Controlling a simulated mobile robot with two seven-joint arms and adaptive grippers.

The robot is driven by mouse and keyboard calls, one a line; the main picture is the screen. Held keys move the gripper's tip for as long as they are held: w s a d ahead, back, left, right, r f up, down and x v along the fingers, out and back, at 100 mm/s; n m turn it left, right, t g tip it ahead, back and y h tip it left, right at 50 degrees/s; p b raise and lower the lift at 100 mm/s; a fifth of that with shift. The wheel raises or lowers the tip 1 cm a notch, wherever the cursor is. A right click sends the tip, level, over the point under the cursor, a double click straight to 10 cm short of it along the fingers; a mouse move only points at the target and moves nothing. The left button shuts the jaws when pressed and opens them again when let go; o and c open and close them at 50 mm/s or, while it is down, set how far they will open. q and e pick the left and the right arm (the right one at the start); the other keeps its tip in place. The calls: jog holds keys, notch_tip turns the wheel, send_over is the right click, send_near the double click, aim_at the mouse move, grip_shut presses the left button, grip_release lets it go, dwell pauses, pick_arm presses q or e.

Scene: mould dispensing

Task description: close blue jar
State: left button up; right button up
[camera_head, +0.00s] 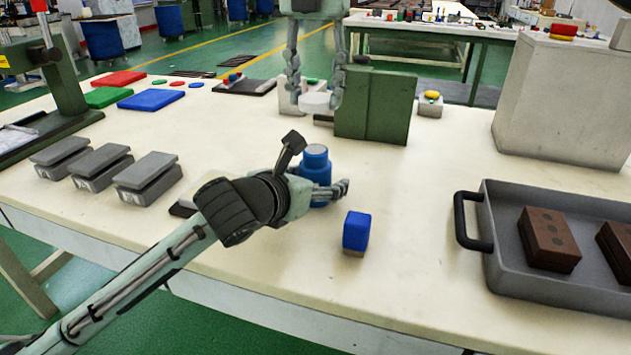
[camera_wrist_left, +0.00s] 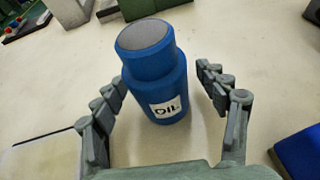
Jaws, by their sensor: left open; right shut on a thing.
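The blue jar (camera_head: 316,166) stands upright on the pale table in the head view. In the left wrist view the jar (camera_wrist_left: 158,75) has a white "OIL" label and a flat grey round top. My left gripper (camera_wrist_left: 162,80) is open, with a finger on each side of the jar and visible gaps. In the head view my left gripper (camera_head: 318,184) is low beside the jar, partly hidden by its own wrist. My right gripper (camera_head: 315,92) is shut on a pale round lid-like piece (camera_head: 314,102), behind the jar and apart from it.
A blue block (camera_head: 356,230) stands in front of the jar, to the right. A green box (camera_head: 374,105) is close to my right gripper.

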pick_arm(q)
jog(key=shift+c, duration=0.4)
grip_shut()
pick_arm(e)
send_over(316, 149)
jog(key=shift+f, duration=2.5)
jog(key=shift+f, duration=0.1)
jog(key=shift+f, duration=0.8)
jog(key=shift+f, duration=0.55)
